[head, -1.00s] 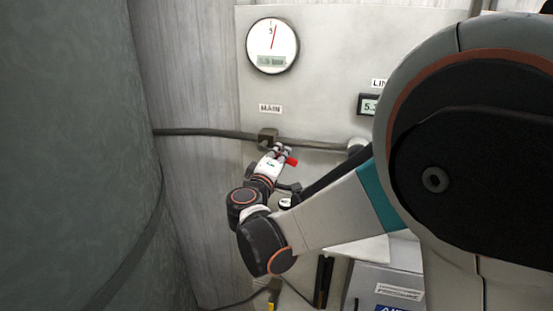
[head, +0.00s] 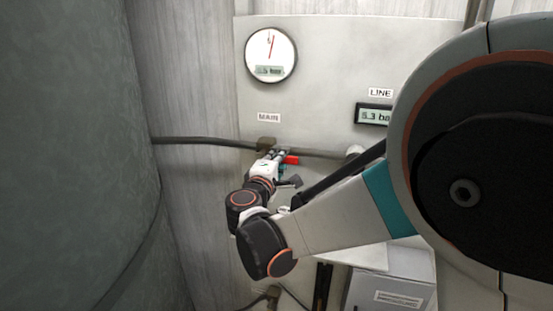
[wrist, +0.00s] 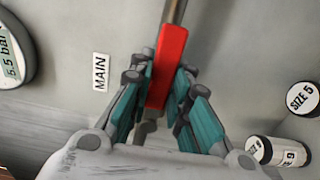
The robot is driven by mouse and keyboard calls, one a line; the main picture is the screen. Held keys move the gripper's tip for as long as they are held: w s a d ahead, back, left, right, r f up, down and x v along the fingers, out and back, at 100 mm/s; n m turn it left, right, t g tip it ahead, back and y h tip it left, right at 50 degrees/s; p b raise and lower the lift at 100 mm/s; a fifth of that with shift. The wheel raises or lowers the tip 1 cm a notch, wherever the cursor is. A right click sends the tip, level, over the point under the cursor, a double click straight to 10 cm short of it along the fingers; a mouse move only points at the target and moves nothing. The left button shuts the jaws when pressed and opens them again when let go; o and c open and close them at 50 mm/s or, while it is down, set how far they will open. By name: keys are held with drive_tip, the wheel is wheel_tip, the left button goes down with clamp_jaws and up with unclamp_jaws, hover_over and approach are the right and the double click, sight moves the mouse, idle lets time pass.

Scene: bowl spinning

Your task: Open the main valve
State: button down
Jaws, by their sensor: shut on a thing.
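The main valve's red handle (wrist: 167,65) lies between my gripper's fingers in the wrist view, roughly in line with the pipe behind it. In the head view its red end (head: 291,160) shows just right of the fingertips, close under the pipe. The dark valve body (head: 266,144) sits on the pipe below the MAIN label (head: 269,118); my gripper partly hides it. My gripper (head: 277,156) is shut on the handle, with a teal-backed finger on each side of it in the wrist view (wrist: 160,82).
A round gauge (head: 271,55) hangs above the MAIN label; it reads about 5.5 bar in the wrist view. The LINE display (head: 374,115) reads about 5.3. Round SIZE-labelled parts (wrist: 303,98) lie right in the wrist view. A large grey-green body (head: 75,150) fills the left.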

drive_tip(key=c, duration=1.5)
unclamp_jaws()
